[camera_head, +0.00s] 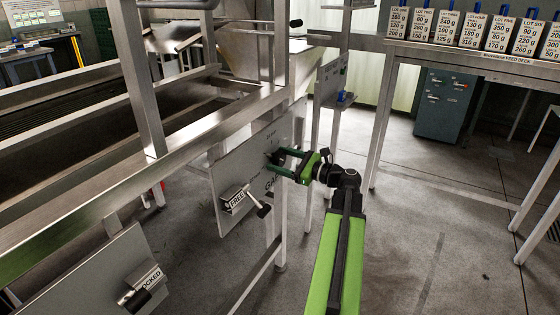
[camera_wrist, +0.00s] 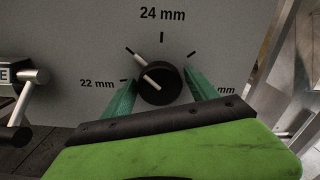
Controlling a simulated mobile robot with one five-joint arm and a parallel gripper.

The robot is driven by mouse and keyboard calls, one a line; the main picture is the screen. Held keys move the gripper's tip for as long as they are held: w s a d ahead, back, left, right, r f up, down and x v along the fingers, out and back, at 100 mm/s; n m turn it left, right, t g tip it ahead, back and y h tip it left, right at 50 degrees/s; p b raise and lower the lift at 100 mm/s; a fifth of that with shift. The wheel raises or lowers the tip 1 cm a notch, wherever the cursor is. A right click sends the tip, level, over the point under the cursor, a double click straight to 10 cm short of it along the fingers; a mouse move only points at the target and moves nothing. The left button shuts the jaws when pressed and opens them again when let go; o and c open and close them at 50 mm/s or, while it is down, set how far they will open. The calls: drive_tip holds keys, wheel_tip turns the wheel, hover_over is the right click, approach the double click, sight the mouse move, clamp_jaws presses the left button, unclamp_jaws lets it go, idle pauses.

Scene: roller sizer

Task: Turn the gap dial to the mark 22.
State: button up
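The gap dial (camera_wrist: 160,84) is a round black knob on a grey panel in the wrist view. Its pale pointer line aims up and left, between the 22 mm mark (camera_wrist: 125,80) at left and the 24 mm mark (camera_wrist: 162,37) at top, close to an unlabelled tick. My gripper (camera_wrist: 160,77) has its green fingers on either side of the knob, with narrow gaps seeming to show; contact is unclear. The right-hand label is partly hidden by a finger. In the head view my gripper (camera_head: 274,161) is at the panel (camera_head: 226,175), and the dial is mostly hidden.
A lever with a FREE tag (camera_head: 237,201) sits on the same panel, left of the dial. Another lever with a LOCKED tag (camera_head: 150,277) is at the lower left. A feed deck (camera_head: 470,60) with several lot boxes stands at the upper right. The floor at right is clear.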

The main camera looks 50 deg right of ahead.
drive_tip(key=c, duration=1.1)
drive_tip(key=n, duration=0.5)
drive_tip(key=shift+n, duration=2.4)
drive_tip(key=o, duration=1.4)
drive_tip(key=shift+c, duration=0.2)
